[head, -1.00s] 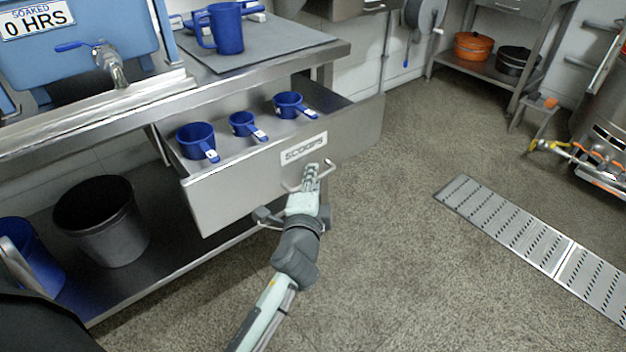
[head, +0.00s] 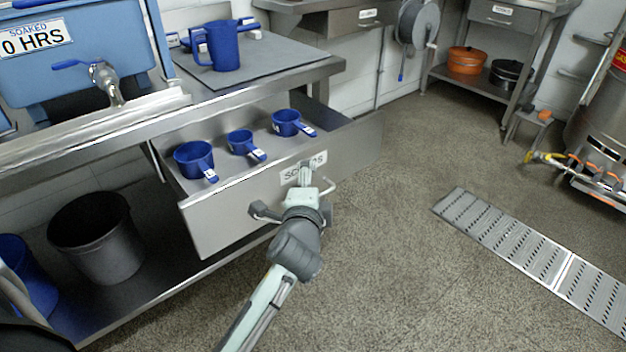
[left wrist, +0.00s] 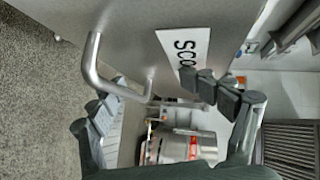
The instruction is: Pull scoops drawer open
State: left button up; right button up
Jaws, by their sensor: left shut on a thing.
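The scoops drawer (head: 230,215) is a steel drawer under the counter and stands well open. Its front bears a white label, partly covered by my gripper in the head view; the label (left wrist: 183,52) also shows in the left wrist view. Three blue scoops lie in the drawer: a large one (head: 193,160), a small one (head: 239,143) and another (head: 286,122). My left gripper (head: 305,172) is at the drawer front, shut on the bent bar handle (head: 329,185). The handle (left wrist: 94,65) passes by the fingers in the left wrist view. My right gripper is not in view.
A grey bin (head: 97,240) stands on the lower shelf (head: 165,285). A blue jug (head: 222,46) is on the counter (head: 265,70). A floor grate (head: 520,245) lies to the right. The floor before the drawer is clear.

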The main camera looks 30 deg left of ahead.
pick_arm(q)
jog(key=shift+s+d+r, duration=0.1)
jog(key=shift+s+r, duration=0.05)
jog(key=shift+r, duration=0.35)
jog(key=shift+s+d+r, duration=0.1)
jog(key=shift+s+r, duration=0.05)
jog(key=shift+r, duration=0.3)
jog(key=shift+c, duration=0.9)
jog(key=shift+s+d+r, duration=0.1)
jog(key=shift+s+d, duration=0.05)
jog(key=shift+s, duration=0.35)
jog(key=shift+c, duration=0.5)
jog(key=shift+f+p+v, duration=0.15)
jog(key=shift+p+v, duration=0.1)
jog(key=shift+v, duration=0.75)
jog(key=shift+f+p+v, duration=0.1)
jog(key=shift+p+v, duration=0.1)
jog(key=shift+v, duration=1.8)
jog(key=c, duration=0.6)
jog(key=shift+s+d+f, duration=0.2)
jog(key=shift+s+d, duration=0.05)
jog(key=shift+s, duration=0.4)
jog(key=shift+f, duration=0.1)
